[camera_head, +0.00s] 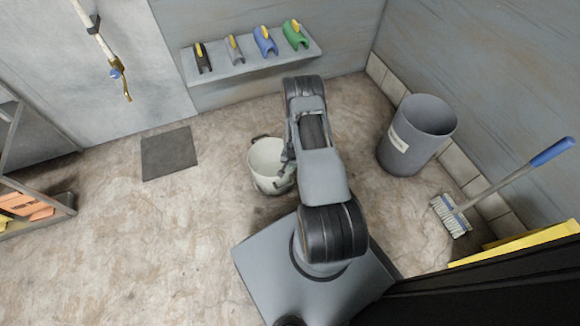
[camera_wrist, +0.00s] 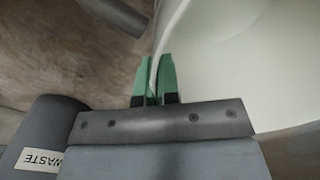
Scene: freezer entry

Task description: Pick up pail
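The white pail (camera_head: 265,157) is upright beside my arm, left of it in the head view, and appears to rest on the floor. A dark handle or lug shows at its rim. My gripper (camera_head: 287,168) is at the pail's right side. In the wrist view the green fingertips (camera_wrist: 155,75) sit close together, one on each side of the pail's thin wall, with the rim between them. The pale inside of the pail (camera_wrist: 225,65) fills the right of that view. My arm hides part of the pail's right side.
A grey waste bin (camera_head: 398,143) stands to the right, also in the wrist view (camera_wrist: 42,115). A blue-handled brush (camera_head: 500,187) leans near the right wall. A wall shelf (camera_head: 262,65) holds several coloured items. A dark mat (camera_head: 169,153) lies left; the floor between is clear.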

